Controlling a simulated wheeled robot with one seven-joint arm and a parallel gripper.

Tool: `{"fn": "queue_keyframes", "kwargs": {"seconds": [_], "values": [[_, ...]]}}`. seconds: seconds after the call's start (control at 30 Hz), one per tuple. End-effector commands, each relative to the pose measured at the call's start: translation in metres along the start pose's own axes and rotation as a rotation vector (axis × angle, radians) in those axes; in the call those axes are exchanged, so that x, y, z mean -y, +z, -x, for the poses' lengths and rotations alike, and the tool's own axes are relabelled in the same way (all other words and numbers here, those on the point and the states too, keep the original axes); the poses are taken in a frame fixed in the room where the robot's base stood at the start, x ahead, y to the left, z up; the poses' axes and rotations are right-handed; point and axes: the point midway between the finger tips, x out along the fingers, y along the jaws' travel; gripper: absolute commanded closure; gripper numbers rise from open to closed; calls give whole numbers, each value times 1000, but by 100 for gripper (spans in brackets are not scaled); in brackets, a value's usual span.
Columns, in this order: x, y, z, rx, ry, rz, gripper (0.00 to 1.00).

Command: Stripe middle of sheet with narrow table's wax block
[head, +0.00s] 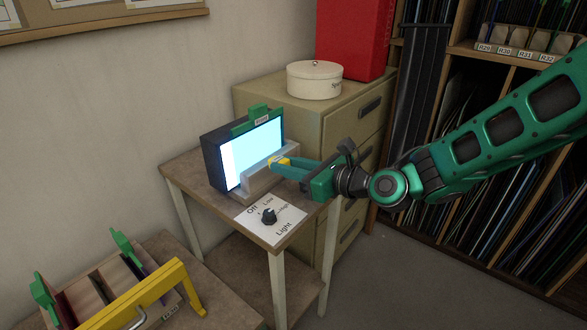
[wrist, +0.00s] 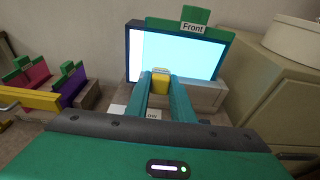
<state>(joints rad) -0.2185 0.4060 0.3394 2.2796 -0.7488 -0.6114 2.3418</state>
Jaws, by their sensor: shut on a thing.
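A pale blue sheet (head: 262,146) with a green clip (head: 258,112) on its top edge stands upright against a lit light box (head: 212,158). It also shows in the wrist view (wrist: 185,54), where the clip's label reads "Front". A white lit strip (wrist: 136,55) lies left of the sheet. My gripper (head: 284,164) is shut on a small yellow block (wrist: 160,88), likely the wax block, in front of the sheet's lower part. In the wrist view the block is left of the sheet's middle. I cannot tell whether it touches the sheet.
A grey ledge (head: 262,180) runs along the sheet's foot. A light knob (head: 268,215) is on the narrow table (head: 190,170). A rack with a yellow handle (head: 150,295) stands at lower left. A cabinet (head: 300,118) with a white tin (head: 314,80) stands behind.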

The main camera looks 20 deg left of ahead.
Motion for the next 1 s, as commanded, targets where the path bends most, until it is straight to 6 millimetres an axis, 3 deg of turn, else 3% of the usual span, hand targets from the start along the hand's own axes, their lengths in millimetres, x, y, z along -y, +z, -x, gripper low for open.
{"fn": "queue_keyframes", "kwargs": {"seconds": [0.47, 1.0], "values": [[0, 1, -7, 20, 1, -1, 100], [0, 4, -58, 167, 2, -1, 100]]}}
